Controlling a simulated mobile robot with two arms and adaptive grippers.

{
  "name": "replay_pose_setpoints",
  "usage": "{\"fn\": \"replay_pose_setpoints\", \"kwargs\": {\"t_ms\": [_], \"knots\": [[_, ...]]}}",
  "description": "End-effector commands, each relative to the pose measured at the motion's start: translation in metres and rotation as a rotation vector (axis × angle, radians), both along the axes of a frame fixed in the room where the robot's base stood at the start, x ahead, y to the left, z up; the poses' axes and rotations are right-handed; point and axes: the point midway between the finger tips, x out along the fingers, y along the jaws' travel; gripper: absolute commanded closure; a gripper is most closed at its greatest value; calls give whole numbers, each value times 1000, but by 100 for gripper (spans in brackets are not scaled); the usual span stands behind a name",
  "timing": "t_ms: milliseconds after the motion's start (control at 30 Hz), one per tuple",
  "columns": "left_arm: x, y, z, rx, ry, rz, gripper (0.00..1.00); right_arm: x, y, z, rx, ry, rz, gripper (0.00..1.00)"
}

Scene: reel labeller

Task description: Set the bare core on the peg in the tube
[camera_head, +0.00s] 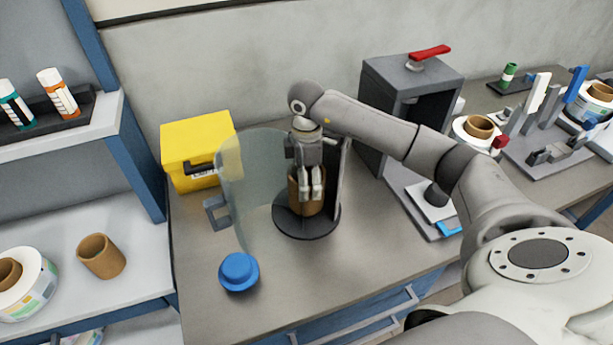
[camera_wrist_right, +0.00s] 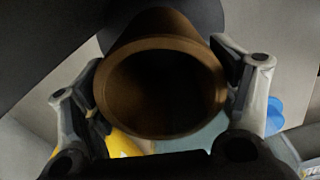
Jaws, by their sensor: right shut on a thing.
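The bare core (camera_head: 297,196), a brown cardboard tube, is upright in my right gripper (camera_head: 311,188). The gripper points down and is shut on it. In the right wrist view the core (camera_wrist_right: 160,42) sits between the two fingers, its round mouth facing the camera. The core is over the dark round base (camera_head: 306,225) of the clear tube, beside its upright back plate (camera_head: 341,180). The curved clear wall (camera_head: 248,170) is swung out to the left. The peg is hidden, and I cannot tell whether the core rests on the base. My left gripper is out of view.
A blue cap (camera_head: 239,270) lies on the bench in front. A yellow box (camera_head: 197,145) stands at the back left. A grey machine (camera_head: 410,95) with a red handle stands right of the tube. Another bare core (camera_head: 101,256) stands on the left shelf. The front bench is mostly clear.

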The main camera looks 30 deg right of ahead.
Motion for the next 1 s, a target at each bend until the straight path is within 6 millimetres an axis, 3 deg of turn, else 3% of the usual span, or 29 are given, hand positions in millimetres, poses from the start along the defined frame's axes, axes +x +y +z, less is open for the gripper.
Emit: {"fn": "replay_pose_setpoints", "kwargs": {"t_ms": [400, 700, 733, 867, 1000], "knots": [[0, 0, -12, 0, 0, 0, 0, 0, 0, -18, 1, 0, 0, 45], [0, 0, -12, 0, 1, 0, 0, 0, 0, -19, 0, -1, 0, 45], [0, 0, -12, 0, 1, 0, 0, 0, 0, -19, 0, -1, 0, 19], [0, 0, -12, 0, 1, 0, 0, 0, 0, -19, 1, 0, 0, 2], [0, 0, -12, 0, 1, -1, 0, 0, 0, -18, 0, -2, 0, 0]]}}
